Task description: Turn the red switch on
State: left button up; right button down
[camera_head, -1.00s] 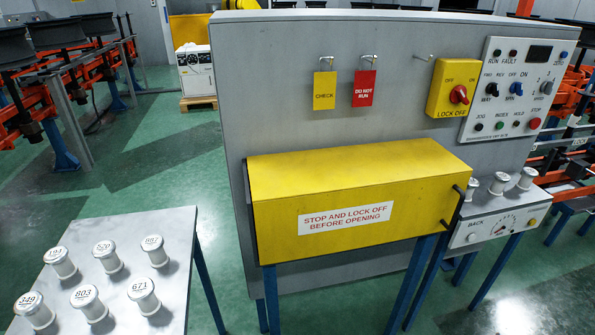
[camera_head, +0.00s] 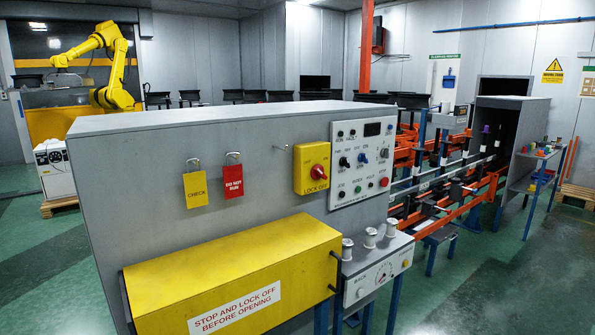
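The plate is fixed to the upright grey panel (camera_head: 255,150), just left of the white control panel (camera_head: 362,160). The knob's exact setting is too small to read. Neither of my grippers shows in the head view.
A yellow cover (camera_head: 235,275) juts out below. Several white spools (camera_head: 370,238) stand on a small console (camera_head: 377,272).

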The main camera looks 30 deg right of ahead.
aim_at(317, 171)
jog(key=l, duration=0.55)
jog(key=i+l, duration=0.15)
jog(key=l, duration=1)
jog(key=i+l, duration=0.15)
jog(key=l, duration=0.4)
jog(key=l+z, duration=0.1)
jog(key=l, duration=0.45)
jog(key=i+l, duration=0.15)
jog(key=l, duration=0.45)
jog(key=i+l, duration=0.1)
jog(key=l, duration=0.45)
